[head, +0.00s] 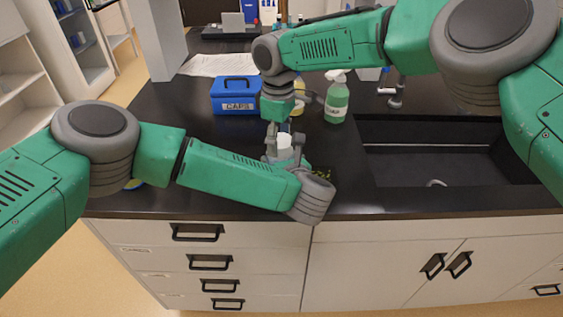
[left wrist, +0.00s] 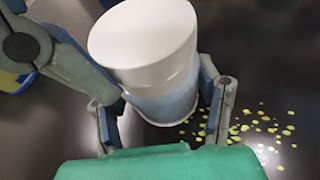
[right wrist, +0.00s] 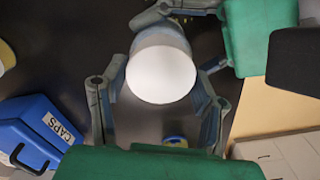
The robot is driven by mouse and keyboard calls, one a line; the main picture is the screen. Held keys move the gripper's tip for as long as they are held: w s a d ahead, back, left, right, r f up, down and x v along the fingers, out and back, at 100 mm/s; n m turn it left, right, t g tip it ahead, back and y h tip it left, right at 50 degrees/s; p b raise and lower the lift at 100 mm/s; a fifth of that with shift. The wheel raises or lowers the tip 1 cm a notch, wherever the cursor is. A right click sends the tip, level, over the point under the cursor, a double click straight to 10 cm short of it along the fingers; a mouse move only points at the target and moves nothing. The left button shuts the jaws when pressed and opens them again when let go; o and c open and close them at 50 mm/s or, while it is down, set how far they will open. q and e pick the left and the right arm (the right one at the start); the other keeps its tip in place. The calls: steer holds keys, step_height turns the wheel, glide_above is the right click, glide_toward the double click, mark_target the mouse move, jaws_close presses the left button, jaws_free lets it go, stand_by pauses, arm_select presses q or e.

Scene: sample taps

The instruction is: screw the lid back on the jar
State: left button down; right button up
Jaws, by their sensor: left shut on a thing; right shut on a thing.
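The jar (left wrist: 165,103) has a pale blue-grey body and stands upright between the fingers of my left gripper (left wrist: 160,92), which is shut on it. The white lid (left wrist: 142,35) is on top of the jar, and I cannot tell how far it is threaded. My right gripper (right wrist: 160,82) comes down from above and is shut on the lid, which shows as a white disc (right wrist: 161,75) in the right wrist view. In the head view the white lid (head: 284,140) is partly hidden by both grippers.
A blue box labelled CAPS (head: 236,95) stands behind and left of the jar. A green spray bottle (head: 337,98) stands behind right, left of the black sink (head: 440,160). Yellow-green spots (left wrist: 265,125) mark the dark counter beside the jar. The counter's left part is largely clear.

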steer(key=o, duration=1.4)
steer(key=shift+r, duration=0.1)
step_height(320, 180, up, 12)
steer(key=shift+w+f, duration=0.1)
steer(key=shift+f, duration=0.05)
arm_select(q)
steer(key=shift+c, duration=2.1)
jaws_free()
